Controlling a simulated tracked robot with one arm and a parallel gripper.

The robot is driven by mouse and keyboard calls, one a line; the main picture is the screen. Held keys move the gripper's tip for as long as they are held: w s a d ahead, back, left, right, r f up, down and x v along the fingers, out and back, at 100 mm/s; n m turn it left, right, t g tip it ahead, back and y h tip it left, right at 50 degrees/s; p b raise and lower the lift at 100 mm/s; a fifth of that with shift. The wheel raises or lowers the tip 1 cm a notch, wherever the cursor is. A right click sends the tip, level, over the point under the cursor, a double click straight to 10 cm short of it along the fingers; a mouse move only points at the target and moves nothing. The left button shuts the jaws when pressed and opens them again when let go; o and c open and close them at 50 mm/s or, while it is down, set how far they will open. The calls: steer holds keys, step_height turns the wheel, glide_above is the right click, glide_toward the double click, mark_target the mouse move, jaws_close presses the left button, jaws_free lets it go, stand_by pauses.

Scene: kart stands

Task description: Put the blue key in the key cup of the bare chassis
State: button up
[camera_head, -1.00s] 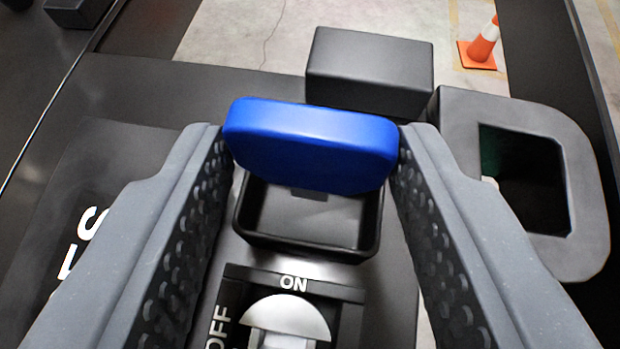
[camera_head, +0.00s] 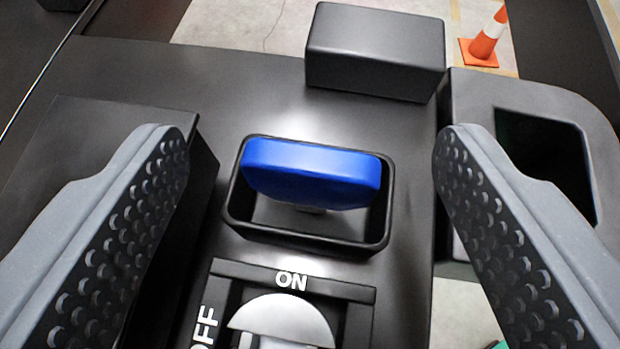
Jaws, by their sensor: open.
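The blue key (camera_head: 312,172) stands in the black key cup (camera_head: 235,207), with its blue head up and a short pale shaft partly showing below it. The head sits toward the far side of the cup, within its rim as seen from here. The key's lower end is mostly hidden under the head. My gripper (camera_head: 305,145) is open and empty, with one finger well to the left of the key and one well to the right, neither touching it.
A switch (camera_head: 285,318) marked ON and OFF lies just in front of the cup. A black block (camera_head: 375,50) stands behind it. A rounded dark part with a square opening (camera_head: 480,90) is at the right. An orange cone (camera_head: 485,45) stands on the floor beyond.

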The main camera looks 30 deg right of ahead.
steer(key=p+v, duration=0.3)
steer(key=v, duration=1)
steer(key=shift+s, duration=0.35)
steer(key=shift+a+r, duration=0.1)
steer(key=shift+r, duration=0.05)
steer(key=d+r+n+y+p, duration=0.1)
steer(key=d+r+p, duration=0.1)
steer(key=d+r, duration=0.45)
steer(key=s+d+r+t+y+p, duration=0.1)
steer(key=d+r+p, duration=0.15)
steer(key=r, duration=0.75)
steer(key=d+r+n+y+p, duration=0.1)
steer(key=d+r, duration=0.4)
steer(key=r, duration=0.3)
steer(key=s+d+r+n+t+y+p, duration=0.1)
steer(key=s+d+r+p, duration=0.1)
steer(key=s+d+r, duration=0.2)
steer(key=s+d+r+n+t+y+p, duration=0.1)
steer(key=s+d+r, duration=0.3)
steer(key=d+r, duration=0.4)
step_height(320, 180, up, 4)
steer(key=shift+d+f+n+t+y+p, duration=0.1)
steer(key=shift+d+n+t+y+p, duration=0.3)
steer(key=shift+n+t+p, duration=0.45)
steer(key=shift+s, duration=0.15)
